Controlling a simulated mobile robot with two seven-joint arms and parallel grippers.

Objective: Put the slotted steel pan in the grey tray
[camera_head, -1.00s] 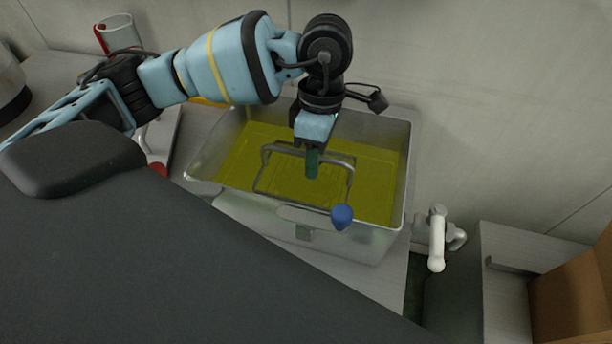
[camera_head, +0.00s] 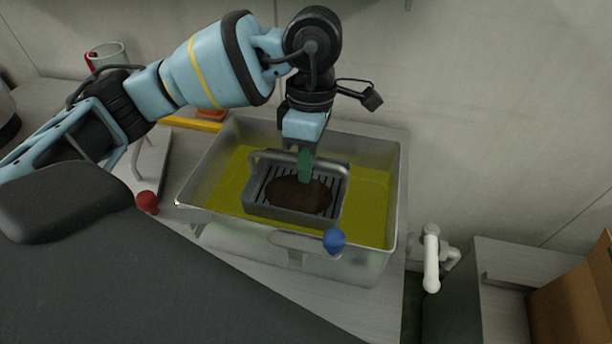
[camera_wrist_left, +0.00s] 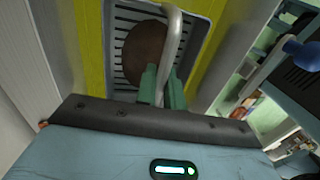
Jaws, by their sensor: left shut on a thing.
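The slotted steel pan (camera_head: 288,215) is in the steel basin of yellow liquid, its slotted floor and walls showing above the liquid. A brown lump (camera_head: 292,194) lies in it. My left gripper (camera_head: 304,178) points down with its green fingers shut on the pan's bar handle. In the left wrist view the fingers close around the handle (camera_wrist_left: 170,45), with the pan (camera_wrist_left: 123,72) behind it. A pale grey flat thing with a bent bar (camera_head: 152,165) lies left of the basin; I cannot tell if it is the grey tray. My right gripper is out of view.
A white tap (camera_head: 431,262) stands right.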

